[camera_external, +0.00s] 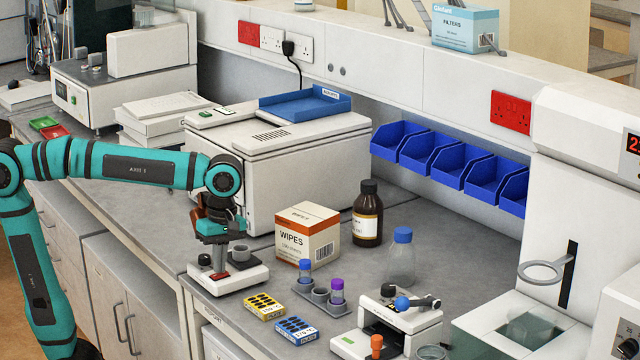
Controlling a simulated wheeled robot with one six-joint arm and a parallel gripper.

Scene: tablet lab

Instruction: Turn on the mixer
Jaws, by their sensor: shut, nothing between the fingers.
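The mixer, a small white unit (257,275), stands on the bench near its front edge, left of the wipes box. My gripper (218,268) points straight down over the mixer, between the knob and the cup. It is shut and empty, with its tips at or just above the red part. I cannot tell whether they touch it. The gripper hides part of the mixer's top.
A wipes box (294,240) stands close to the mixer's right, with a brown bottle (367,215) beyond. A grey rack (322,300) with tubes, yellow (264,306) and blue (296,330) boxes lie to the right. A large white machine (285,150) stands behind.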

